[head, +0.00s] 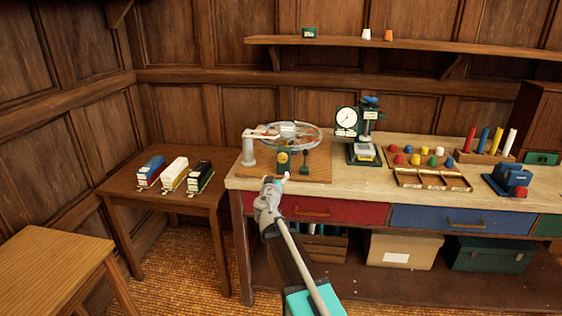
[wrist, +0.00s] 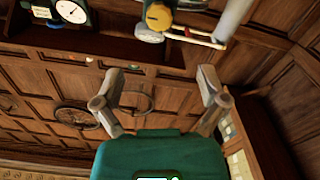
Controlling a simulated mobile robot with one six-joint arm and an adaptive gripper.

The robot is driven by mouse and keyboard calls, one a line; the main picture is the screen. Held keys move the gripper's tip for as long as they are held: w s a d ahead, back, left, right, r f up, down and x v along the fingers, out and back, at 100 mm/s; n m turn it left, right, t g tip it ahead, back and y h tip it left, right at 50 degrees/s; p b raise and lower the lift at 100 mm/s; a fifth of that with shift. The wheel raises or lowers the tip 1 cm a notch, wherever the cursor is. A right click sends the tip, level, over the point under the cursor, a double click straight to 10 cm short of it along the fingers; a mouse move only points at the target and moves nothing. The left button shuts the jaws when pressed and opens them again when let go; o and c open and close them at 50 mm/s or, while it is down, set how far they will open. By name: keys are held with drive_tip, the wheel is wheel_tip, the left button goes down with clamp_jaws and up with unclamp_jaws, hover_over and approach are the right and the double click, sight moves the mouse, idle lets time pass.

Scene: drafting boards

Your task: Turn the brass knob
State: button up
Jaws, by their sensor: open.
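A round brass knob (head: 282,158) stands at the front of a wooden board (head: 316,170) on the left end of the workbench, below a clear wheel. In the wrist view a brass-yellow round part (wrist: 158,16) at the top centre looks like the same knob. My gripper (head: 272,182) is in front of the board's near edge, below the knob in the head view; its fingers are hard to make out there. In the wrist view my gripper (wrist: 160,88) has its two fingers spread wide, with nothing between them. The knob is beyond the fingertips, apart from them.
A grey post with an arm (head: 249,150) and a dark green lever (head: 305,161) flank the knob. The clear wheel (head: 306,134) is behind it. A dial gauge stand (head: 362,150) is to the right. A side table (head: 130,184) with several model vehicles is left.

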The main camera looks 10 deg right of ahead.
sight(282, 159)
drive_tip(key=shift+w, duration=0.15)
drive_tip(key=x, duration=1.3)
drive_tip(key=shift+w+d, duration=0.15)
drive_tip(key=shift+w, duration=0.05)
